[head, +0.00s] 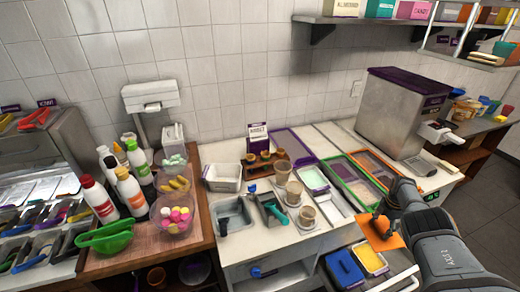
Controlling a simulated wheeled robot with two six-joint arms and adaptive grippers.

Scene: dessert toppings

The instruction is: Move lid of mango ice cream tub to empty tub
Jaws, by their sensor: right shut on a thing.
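My right gripper (384,214), on the arm from the lower right, is dark and shut on the flat orange lid (374,238). The lid is above the front edge of the counter, slightly tilted. Just below and left of it, an open tub with yellow contents (369,260), apparently the mango ice cream, sits in the low front compartment. A blue tub or lid (344,269) is beside it on the left. I cannot tell which tub is the empty one. My arm hides part of the area right of the yellow tub. My left gripper is not in view.
Cups (294,193) stand on the white counter (255,250). A grey machine (398,110) stands at the back right. Bottles (103,205) and bowls crowd the left.

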